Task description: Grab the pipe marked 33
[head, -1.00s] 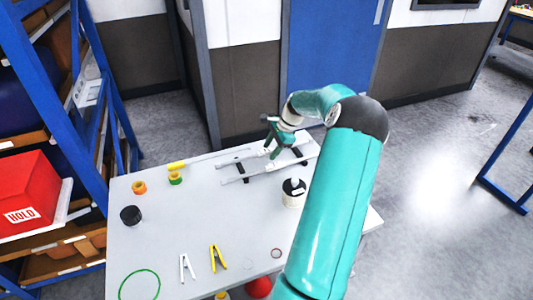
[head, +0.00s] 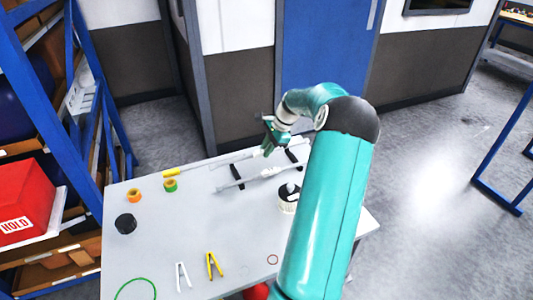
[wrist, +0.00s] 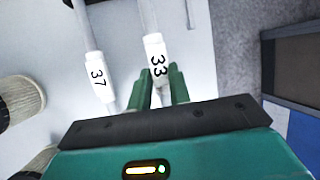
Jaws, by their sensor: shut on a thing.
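The pipe marked 33 (wrist: 157,57) is grey with a white numbered band. My gripper (wrist: 163,90) is shut on it near that band. In the head view my gripper (head: 267,150) is over the far side of the table, and the held pipe runs off to its left, apparently raised above the black rests. Its far end is out of the wrist view. The pipe marked 37 (wrist: 97,75) lies beside it in the wrist view. In the head view that other pipe (head: 253,178) lies across the two black rests (head: 237,171).
A blue shelf stands left.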

